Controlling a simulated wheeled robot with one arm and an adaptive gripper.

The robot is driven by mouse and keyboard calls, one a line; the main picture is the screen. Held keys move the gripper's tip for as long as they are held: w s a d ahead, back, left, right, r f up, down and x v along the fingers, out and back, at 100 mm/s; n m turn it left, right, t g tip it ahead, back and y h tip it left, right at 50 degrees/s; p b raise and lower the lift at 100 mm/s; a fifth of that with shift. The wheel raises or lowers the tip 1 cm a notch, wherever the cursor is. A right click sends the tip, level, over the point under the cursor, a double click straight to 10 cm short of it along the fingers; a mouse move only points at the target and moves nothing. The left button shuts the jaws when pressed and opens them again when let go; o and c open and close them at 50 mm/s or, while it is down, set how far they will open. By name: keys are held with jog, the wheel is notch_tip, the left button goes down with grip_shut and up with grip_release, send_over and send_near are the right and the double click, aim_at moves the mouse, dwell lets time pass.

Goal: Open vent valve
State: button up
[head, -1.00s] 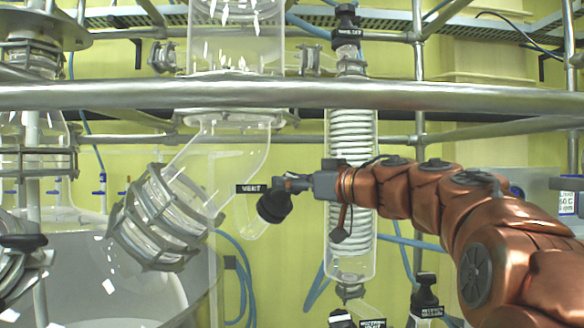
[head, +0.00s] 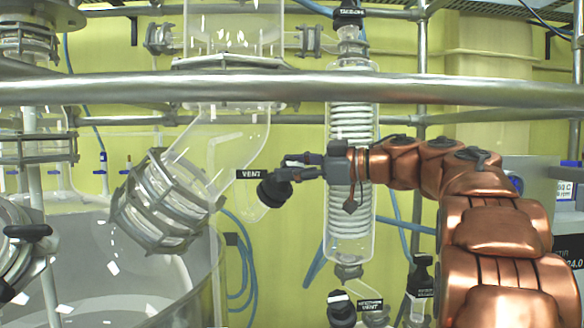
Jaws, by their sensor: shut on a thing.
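The vent valve (head: 273,190) is a black round knob on a short glass side arm, with a black "VENT" label (head: 252,174) just above it at its left. My gripper (head: 296,170) reaches in from the right and is shut on the vent valve knob, at the knob's upper right side. The fingertips partly cover the knob, and I cannot tell how far the knob is turned.
A metal rail (head: 440,92) crosses in front, above my arm. A coiled glass condenser (head: 349,220) hangs behind my gripper. A clamped glass flange (head: 163,205) sits to the left. Other black valve knobs (head: 341,307) stand at the lower right.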

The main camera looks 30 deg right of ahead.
jog(key=shift+n+g, duration=0.6)
jog(key=shift+n, duration=0.1)
jog(key=o, duration=1.2)
jog(key=shift+c, duration=0.2)
jog(key=shift+m+t, duration=0.3)
jog(key=shift+m, duration=0.1)
jog(key=shift+a+m+t+h, duration=0.1)
jog(key=shift+m+t+h, duration=0.7)
jog(key=shift+m, duration=0.65)
jog(key=shift+m+t+h, duration=0.6)
jog(key=shift+m+t, duration=0.4)
jog(key=shift+m, duration=0.45)
jog(key=m+b, duration=0.1)
jog(key=m+t+h+b, duration=0.1)
jog(key=b, duration=0.1)
jog(key=shift+f+m+h+b, duration=0.3)
jog(key=shift+r+m+h+b, duration=0.1)
jog(key=shift+m+h+b, duration=0.2)
jog(key=shift+b, duration=0.5)
jog(key=m+b, duration=0.1)
jog(key=b, duration=0.2)
jog(key=shift+r+t+h, duration=0.1)
jog(key=shift+t+h, duration=0.2)
jog(key=shift+h, duration=0.1)
